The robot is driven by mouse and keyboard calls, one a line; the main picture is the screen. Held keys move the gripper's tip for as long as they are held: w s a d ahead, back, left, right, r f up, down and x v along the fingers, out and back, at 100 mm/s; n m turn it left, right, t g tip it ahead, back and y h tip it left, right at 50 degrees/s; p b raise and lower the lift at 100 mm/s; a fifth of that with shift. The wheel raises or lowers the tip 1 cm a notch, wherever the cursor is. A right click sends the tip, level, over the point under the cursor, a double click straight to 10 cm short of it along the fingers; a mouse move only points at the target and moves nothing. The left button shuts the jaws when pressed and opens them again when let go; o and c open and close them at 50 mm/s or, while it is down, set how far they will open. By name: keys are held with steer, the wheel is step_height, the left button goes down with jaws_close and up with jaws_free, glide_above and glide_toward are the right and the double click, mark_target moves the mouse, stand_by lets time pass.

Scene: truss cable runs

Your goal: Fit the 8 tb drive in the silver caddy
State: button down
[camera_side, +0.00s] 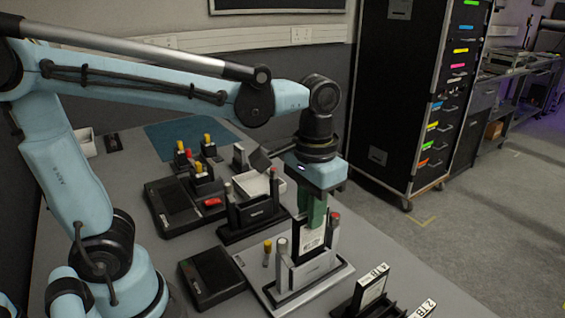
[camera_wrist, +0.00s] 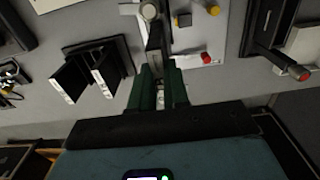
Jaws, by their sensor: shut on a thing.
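My gripper (camera_side: 313,212) has green fingers closed on a drive (camera_side: 310,240) with a white barcode label, whose capacity text is too small to read. The drive is upright over the silver caddy (camera_side: 328,284), and its lower part is between the caddy's two uprights. I cannot tell how deep it sits. In the wrist view, the fingers (camera_wrist: 160,90) pinch the drive's narrow edge, and the silver caddy (camera_wrist: 128,9) shows beyond them. Two other drives, one marked 4 TB (camera_side: 372,286) and one 2 TB (camera_side: 426,308), stand in a black rack at the front right.
A black caddy (camera_side: 256,214) with a similar base stands behind the silver one. A dark box (camera_side: 212,277) lies left of it, and a larger dark unit (camera_side: 176,205) stands farther back. Capped posts, including a yellow one (camera_side: 267,247), rise beside the silver caddy.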

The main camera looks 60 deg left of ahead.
mark_target(309, 254)
steer(key=shift+f, duration=0.15)
steer(key=shift+f, duration=0.45)
steer(key=shift+f, duration=0.3)
stand_by(0.5)
steer(key=shift+f, duration=0.3)
steer(key=shift+f, duration=0.15)
stand_by(0.3)
steer(key=shift+f, duration=1.1)
steer(key=shift+f, duration=0.25)
steer(key=shift+f, duration=0.45)
